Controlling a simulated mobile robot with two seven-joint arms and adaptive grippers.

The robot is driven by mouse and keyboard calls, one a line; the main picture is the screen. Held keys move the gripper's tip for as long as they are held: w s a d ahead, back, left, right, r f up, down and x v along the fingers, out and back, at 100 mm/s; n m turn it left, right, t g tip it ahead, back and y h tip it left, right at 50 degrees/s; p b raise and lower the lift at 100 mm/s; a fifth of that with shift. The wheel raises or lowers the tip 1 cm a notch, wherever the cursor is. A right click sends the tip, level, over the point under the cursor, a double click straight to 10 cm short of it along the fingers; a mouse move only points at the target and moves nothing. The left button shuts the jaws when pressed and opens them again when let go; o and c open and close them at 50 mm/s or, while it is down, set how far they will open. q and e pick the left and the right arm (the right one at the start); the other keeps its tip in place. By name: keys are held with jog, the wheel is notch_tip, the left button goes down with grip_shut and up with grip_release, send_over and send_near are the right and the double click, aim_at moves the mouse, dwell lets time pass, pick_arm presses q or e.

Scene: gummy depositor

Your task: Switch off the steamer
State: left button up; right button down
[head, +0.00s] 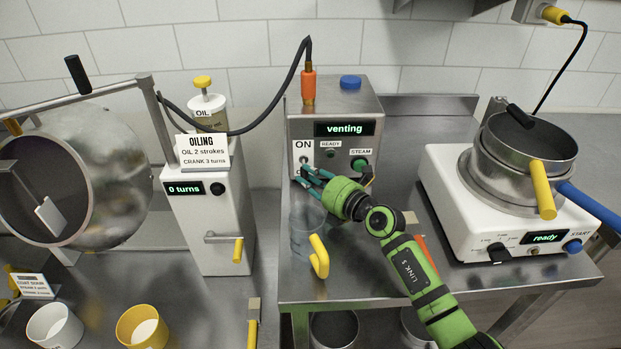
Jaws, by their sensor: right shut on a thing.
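The steamer (365,104) is a metal box at the back middle of the head view. Its green-lit display (345,128) reads "venting". An "ON" label (303,145) marks the small switch (304,159) on the left of its front. A dark READY lamp (330,153) and a green STEAM button (359,164) are to the right. My right gripper (306,174) reaches in from the lower right, its teal fingers shut at the switch just below the ON label. The fingers partly hide the switch. My left gripper is not in view.
A clear jug (304,224) with a yellow handle (319,257) stands just below my right gripper. A white hot plate (455,222) with a pan (527,150) is at right. A white oiling unit (211,235) and a drum (115,150) are at left.

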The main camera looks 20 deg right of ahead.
jog(key=c, duration=1.2)
grip_release()
jog(key=shift+s+f, duration=0.1)
jog(key=shift+f, duration=0.3)
jog(key=shift+c, duration=0.2)
jog(key=shift+o, duration=0.3)
jog(key=shift+r, duration=0.1)
jog(key=shift+s+d, duration=0.1)
jog(key=shift+d, duration=0.05)
jog(key=v, duration=1.1)
jog(key=shift+s+d+r, duration=0.1)
jog(key=shift+s, duration=0.1)
